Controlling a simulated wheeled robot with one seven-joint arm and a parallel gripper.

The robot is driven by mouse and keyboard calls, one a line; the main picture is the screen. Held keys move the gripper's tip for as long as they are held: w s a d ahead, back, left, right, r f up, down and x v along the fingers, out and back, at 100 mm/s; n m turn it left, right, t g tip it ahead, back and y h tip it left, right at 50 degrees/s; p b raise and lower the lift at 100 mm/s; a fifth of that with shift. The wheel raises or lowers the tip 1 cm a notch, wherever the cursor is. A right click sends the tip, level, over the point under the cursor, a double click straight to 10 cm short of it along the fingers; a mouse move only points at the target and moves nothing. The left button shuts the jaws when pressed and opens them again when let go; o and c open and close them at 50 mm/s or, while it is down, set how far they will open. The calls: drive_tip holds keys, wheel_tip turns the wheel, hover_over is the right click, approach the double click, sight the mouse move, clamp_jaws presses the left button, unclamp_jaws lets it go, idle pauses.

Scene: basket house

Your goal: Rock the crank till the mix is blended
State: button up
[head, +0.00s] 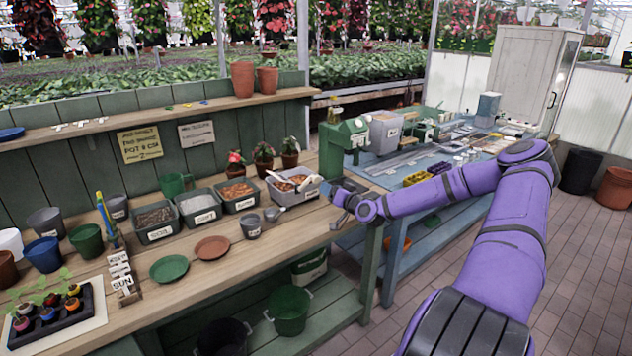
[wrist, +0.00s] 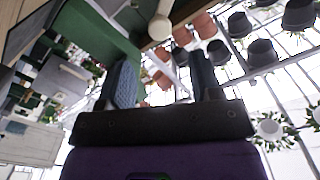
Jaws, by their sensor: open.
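A green machine (head: 343,148) with a pale label stands at the left end of the blue bench. My gripper (head: 345,194) is low in front of it, near the potting bench's right end. The crank is not clearly visible in the head view. In the wrist view, my gripper (wrist: 160,78) is open, with its two fingers apart and nothing between them. A cream rounded knob (wrist: 160,27), possibly the crank's handle, is beyond the fingertips beside a green body (wrist: 108,38). It appears apart from the fingers. I cannot see the mix inside the machine.
A grey tub (head: 385,132) stands right of the machine. A grey tray with scoops (head: 294,187) and several soil bins lie left of my gripper on the wooden bench (head: 300,228). Small potted plants stand behind them.

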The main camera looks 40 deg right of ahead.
sight(317, 180)
drive_tip(key=w, duration=0.9)
drive_tip(key=shift+w+a, duration=0.1)
drive_tip(key=shift+a, duration=0.1)
clamp_jaws()
